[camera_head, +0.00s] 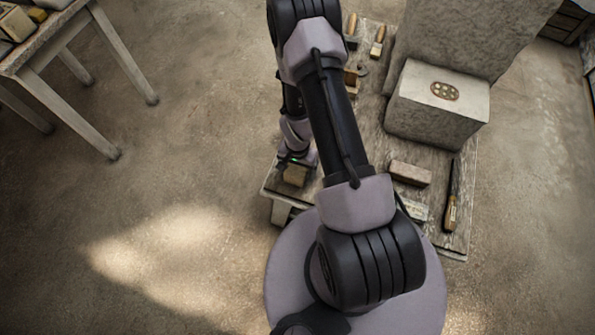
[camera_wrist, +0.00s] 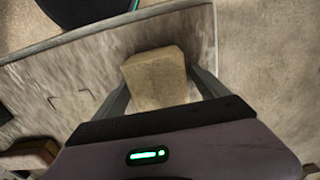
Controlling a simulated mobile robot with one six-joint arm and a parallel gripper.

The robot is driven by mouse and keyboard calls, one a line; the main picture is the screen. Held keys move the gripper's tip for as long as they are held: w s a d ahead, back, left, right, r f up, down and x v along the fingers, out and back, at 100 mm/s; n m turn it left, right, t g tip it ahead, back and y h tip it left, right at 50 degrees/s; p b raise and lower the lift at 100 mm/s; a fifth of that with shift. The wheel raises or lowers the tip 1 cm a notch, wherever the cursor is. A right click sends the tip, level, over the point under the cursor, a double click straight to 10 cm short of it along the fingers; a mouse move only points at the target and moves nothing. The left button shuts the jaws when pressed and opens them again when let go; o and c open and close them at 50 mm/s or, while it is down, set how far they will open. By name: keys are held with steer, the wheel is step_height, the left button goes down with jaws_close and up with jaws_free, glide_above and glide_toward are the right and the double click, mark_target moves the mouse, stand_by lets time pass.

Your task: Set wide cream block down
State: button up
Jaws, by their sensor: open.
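A tan-cream block (camera_wrist: 155,78), which I take as the wide cream block, rests on the worn wooden bench top (camera_wrist: 60,85) near its edge. My gripper (camera_wrist: 160,86) is open, with one finger on each side of the block. The fingers lie close along its sides; I cannot tell whether either touches. In the head view the block (camera_head: 296,175) sits at the bench's near left corner, just below my gripper (camera_head: 297,162), which partly covers it.
Another tan block (camera_head: 410,173) and a wood-handled tool (camera_head: 452,198) lie to the right on the bench. A big grey stone block (camera_head: 437,103) stands behind them. Small tools (camera_head: 377,42) lie farther back. A separate table (camera_head: 45,45) stands at upper left, with open floor between.

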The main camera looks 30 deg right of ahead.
steer(key=shift+r, duration=0.15)
steer(key=shift+c, duration=0.5)
jaws_close()
steer(key=shift+w, duration=0.1)
steer(key=shift+r, duration=0.1)
